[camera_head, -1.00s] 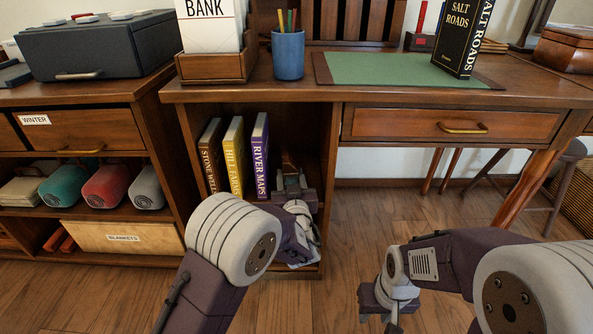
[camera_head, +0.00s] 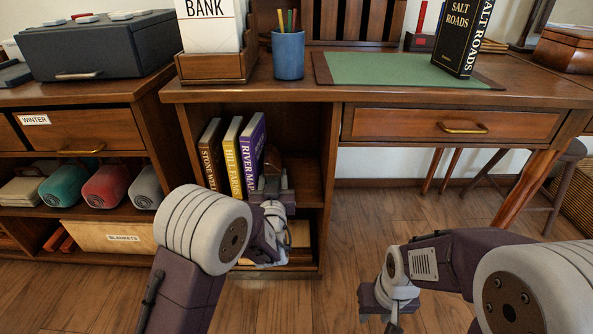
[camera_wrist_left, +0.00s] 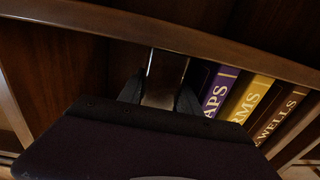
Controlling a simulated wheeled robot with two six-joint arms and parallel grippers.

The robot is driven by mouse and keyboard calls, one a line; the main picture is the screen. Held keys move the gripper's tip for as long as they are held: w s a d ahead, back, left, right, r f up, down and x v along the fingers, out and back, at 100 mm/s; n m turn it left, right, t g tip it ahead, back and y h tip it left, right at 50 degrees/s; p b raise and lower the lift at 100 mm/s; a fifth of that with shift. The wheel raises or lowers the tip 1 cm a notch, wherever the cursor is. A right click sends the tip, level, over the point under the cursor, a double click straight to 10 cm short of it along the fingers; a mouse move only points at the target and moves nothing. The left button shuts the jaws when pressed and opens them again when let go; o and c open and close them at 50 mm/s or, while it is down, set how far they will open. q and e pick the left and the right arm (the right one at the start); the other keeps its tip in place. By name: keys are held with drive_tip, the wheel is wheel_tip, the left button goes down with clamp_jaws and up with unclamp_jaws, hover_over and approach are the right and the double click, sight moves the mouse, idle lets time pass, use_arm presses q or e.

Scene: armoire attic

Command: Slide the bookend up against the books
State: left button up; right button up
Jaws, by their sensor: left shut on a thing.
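Three books stand in the desk's open shelf: brown STONE WELLS (camera_head: 209,155), yellow HILL FARMS (camera_head: 233,158) and purple RIVER MAPS (camera_head: 250,152). RIVER MAPS leans slightly, its top to the right. My left gripper (camera_head: 272,182) is inside the shelf just right of RIVER MAPS, shut on the bookend (camera_head: 272,160), of which only a brown upper part shows. In the left wrist view the bookend (camera_wrist_left: 165,75) stands between the fingers, close beside the purple book (camera_wrist_left: 213,93); contact is hard to tell. My right gripper (camera_head: 380,300) hangs low over the floor, its fingers unclear.
The shelf's right wall (camera_head: 325,170) bounds the space, with free room between it and my left gripper. Another shelf level lies below, partly hidden by my arm. The desk top (camera_head: 300,92) is above; a drawer (camera_head: 455,125) is to the right.

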use_arm(q)
drive_tip(key=shift+a+r+m+h, duration=0.1)
drive_tip(key=shift+a+m+h, duration=0.3)
drive_tip(key=shift+a, duration=1.05)
drive_tip(key=o, duration=1.3)
drive_tip(key=shift+c, duration=0.2)
drive_tip(key=shift+d, duration=0.1)
